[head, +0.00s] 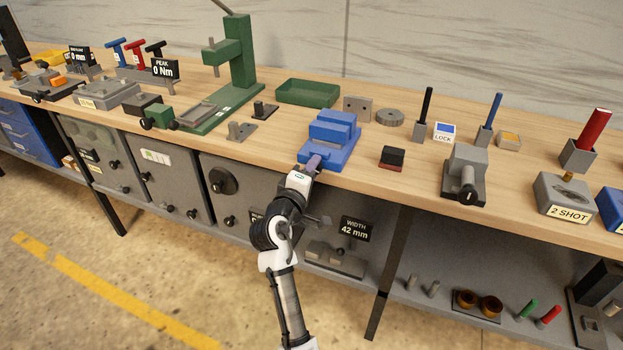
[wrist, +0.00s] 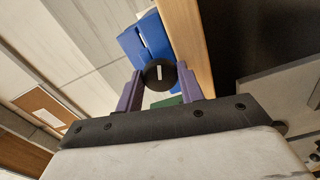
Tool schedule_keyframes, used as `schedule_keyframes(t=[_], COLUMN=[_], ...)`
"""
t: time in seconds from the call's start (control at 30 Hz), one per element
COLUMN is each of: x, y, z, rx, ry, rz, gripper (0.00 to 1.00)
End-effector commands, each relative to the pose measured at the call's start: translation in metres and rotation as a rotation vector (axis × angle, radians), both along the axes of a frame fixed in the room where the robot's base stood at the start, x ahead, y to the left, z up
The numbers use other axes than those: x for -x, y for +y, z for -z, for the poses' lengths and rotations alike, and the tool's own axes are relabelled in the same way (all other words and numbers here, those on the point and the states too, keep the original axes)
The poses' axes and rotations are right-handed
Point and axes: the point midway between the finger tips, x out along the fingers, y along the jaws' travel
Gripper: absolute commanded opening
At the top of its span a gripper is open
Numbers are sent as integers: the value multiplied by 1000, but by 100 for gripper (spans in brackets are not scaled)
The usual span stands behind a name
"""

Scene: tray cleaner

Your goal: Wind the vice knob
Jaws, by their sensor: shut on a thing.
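The blue vice (head: 330,135) stands at the front edge of the wooden bench in the head view, with a grey block between its jaws. In the wrist view the vice (wrist: 152,42) is behind its round black knob (wrist: 159,73), which has a white line along its face. My gripper (head: 311,165) reaches the knob from the front of the bench. Its two purple fingers (wrist: 160,88) are on either side of the knob and shut on it. In the head view the knob is hidden by my gripper.
A red-and-black block (head: 391,158) and a grey clamp-like fixture (head: 465,175) stand right of the vice. A green press (head: 235,65) and a green tray (head: 307,93) are behind and left. A sign reading "WIDTH 42 mm" (head: 355,229) is below the bench top.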

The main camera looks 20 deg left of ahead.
Motion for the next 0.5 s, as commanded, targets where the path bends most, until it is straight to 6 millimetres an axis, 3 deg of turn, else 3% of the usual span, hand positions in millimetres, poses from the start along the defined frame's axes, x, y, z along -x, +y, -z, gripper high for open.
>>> schedule_keyframes(t=[0.5], x=[0], y=[0], z=[5], rx=[-491], ry=[-16], rz=[1], gripper=[15])
